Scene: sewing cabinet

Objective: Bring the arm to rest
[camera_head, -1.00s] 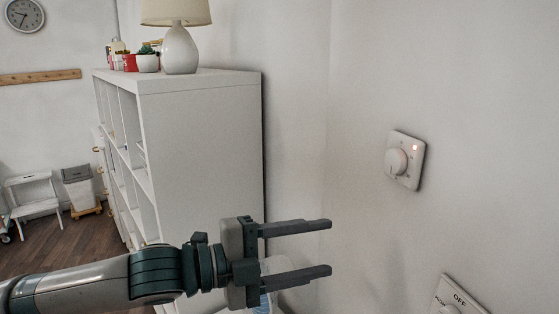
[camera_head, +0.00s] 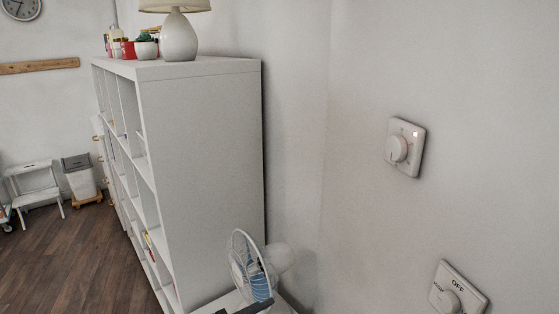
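Of my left arm, only a dark grey sliver, apparently a fingertip of my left gripper (camera_head: 247,308), shows at the bottom edge in front of the fan. The rest of that gripper is out of the picture, so I cannot tell its opening. My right gripper is not in view. A white wall dial (camera_head: 398,149) with a small lit reddish light is on the right wall. A second wall dial (camera_head: 455,291) marked OFF is lower right, partly cut off by the bottom edge.
A white shelf unit (camera_head: 203,170) stands at centre left, with a lamp (camera_head: 179,38) and small pots on top. A small fan (camera_head: 251,266) stands low beside it. A white step stool (camera_head: 36,186) and a bin (camera_head: 79,178) are at the far left. Wooden floor is clear between.

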